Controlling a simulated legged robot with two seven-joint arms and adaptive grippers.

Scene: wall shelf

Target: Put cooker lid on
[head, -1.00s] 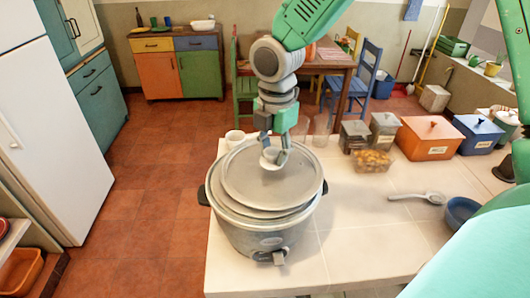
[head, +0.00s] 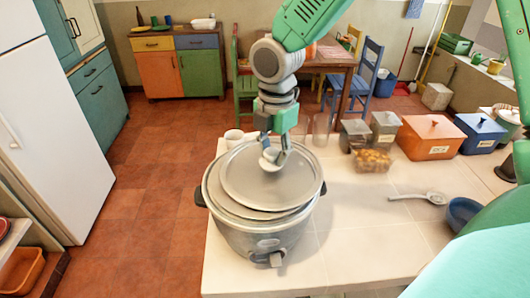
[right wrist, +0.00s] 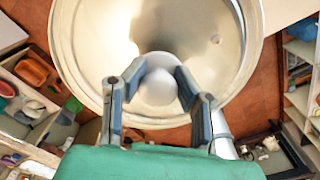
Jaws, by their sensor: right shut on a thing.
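The grey cooker (head: 262,240) stands upright at the near left end of the tiled counter, with its control knob facing me. The round metal lid (head: 245,182) is over the cooker's top, set slightly to the right and back of the opening; I cannot tell whether it touches the rim. My right gripper (head: 273,162) points down and is shut on the lid's round knob. In the right wrist view the fingers (right wrist: 160,82) are on either side of the pale knob, with the shiny lid (right wrist: 205,30) behind. My left gripper is not in view.
White cups (head: 233,137) and a clear glass (head: 320,128) stand behind the cooker. Canisters (head: 384,126), an orange box (head: 430,140) and a blue box (head: 478,134) line the counter's back. A spoon (head: 425,197) and blue bowl (head: 462,212) lie right. The counter right of the cooker is clear.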

